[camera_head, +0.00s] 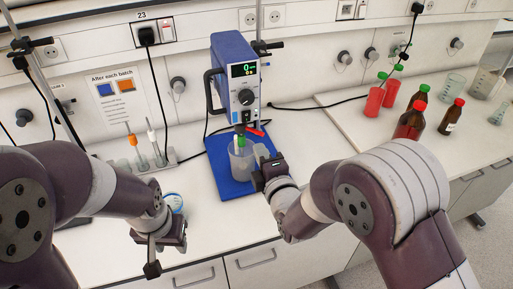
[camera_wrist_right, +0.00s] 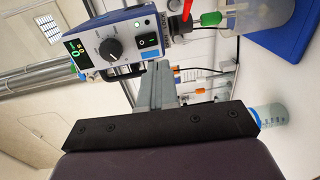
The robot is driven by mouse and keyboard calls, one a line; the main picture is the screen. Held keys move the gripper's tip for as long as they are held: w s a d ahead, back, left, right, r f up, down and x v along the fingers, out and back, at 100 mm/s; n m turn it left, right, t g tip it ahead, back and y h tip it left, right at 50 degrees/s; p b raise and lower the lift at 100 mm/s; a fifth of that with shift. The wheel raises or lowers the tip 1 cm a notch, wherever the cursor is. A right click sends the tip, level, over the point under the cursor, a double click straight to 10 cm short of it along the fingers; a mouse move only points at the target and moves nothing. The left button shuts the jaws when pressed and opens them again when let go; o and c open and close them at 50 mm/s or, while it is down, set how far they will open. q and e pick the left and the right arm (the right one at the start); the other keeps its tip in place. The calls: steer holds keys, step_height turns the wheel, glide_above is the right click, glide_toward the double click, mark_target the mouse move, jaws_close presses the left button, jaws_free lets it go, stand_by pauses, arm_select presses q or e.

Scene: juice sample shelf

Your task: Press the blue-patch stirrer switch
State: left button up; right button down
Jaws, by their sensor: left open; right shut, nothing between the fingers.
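The blue stirrer unit (camera_head: 233,68) stands at the back over a blue base plate (camera_head: 222,178). Its front has a lit green display (camera_head: 243,70) and a dark knob (camera_head: 245,97). My left gripper (camera_head: 164,254) is open and empty, low over the front bench.
A clear beaker (camera_head: 241,165) stands under the stirrer. A blue-rimmed container (camera_head: 174,203) is near my left gripper. A patch notice (camera_head: 118,90) hangs on the back wall.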

steer(key=s+d+f+m+g+h+b, duration=0.1)
steer(key=s+d+f+m+g+h, duration=0.3)
steer(key=s+f+m+g, duration=0.65)
arm_select(q)
steer(key=shift+w+a+f, duration=0.1)
steer(key=shift+w+f, duration=0.3)
steer(key=shift+f, duration=0.2)
steer(key=shift+w+f, duration=0.4)
steer(key=shift+f, duration=0.2)
arm_select(e)
steer(key=s+d+m+g+h, duration=0.1)
steer(key=s+d+m+g, duration=0.3)
steer(key=d+m, duration=0.7)
steer(key=s+d, duration=0.1)
steer(key=s, duration=0.1)
steer(key=shift+s+d, duration=0.3)
steer(key=shift+s, duration=0.1)
